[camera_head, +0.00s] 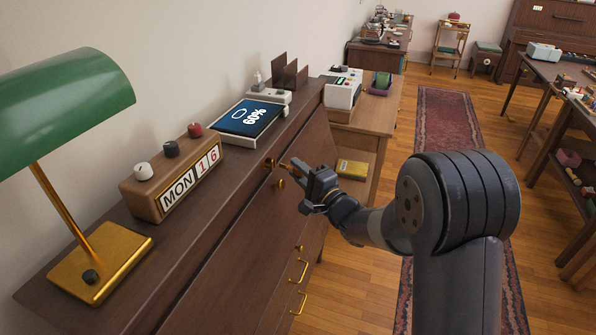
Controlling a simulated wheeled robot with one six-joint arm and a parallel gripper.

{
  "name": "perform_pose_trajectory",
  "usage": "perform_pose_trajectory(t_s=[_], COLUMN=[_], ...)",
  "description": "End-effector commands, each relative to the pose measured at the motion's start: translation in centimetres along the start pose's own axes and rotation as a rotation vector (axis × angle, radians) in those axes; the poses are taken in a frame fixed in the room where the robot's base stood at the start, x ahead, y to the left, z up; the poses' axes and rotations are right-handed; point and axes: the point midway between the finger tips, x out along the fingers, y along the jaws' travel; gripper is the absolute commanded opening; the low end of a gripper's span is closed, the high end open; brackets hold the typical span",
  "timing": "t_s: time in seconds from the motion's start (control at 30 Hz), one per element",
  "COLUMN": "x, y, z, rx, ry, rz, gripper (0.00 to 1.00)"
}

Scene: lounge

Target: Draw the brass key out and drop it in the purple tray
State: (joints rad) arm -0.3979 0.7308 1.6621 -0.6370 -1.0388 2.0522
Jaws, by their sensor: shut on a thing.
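The brass key (285,165) shows as a small brass piece at the front of the dark wooden cabinet (240,215), near its top edge. My gripper (298,170) is at the cabinet front, shut on the key. The fingers hide most of the key, and I cannot tell how far it sits in its lock.
On the cabinet top are a green lamp (60,105), a calendar block (172,185) and a blue-screened device (245,120). Brass knobs (280,183) and handles (299,270) stick out of the cabinet front.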

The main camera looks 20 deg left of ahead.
Motion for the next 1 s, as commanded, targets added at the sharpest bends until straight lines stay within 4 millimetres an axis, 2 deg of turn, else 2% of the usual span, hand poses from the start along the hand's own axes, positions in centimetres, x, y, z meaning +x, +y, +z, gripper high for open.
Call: perform_pose_trajectory(t_s=[0.6, 1.0], x=[-3.0, -3.2], y=[-0.5, -0.5], z=[-1.9, -2.0], rx=[0.000, 0.000], ry=[0.001, 0.000], rz=[0.000, 0.000], gripper=[0.00, 0.00])
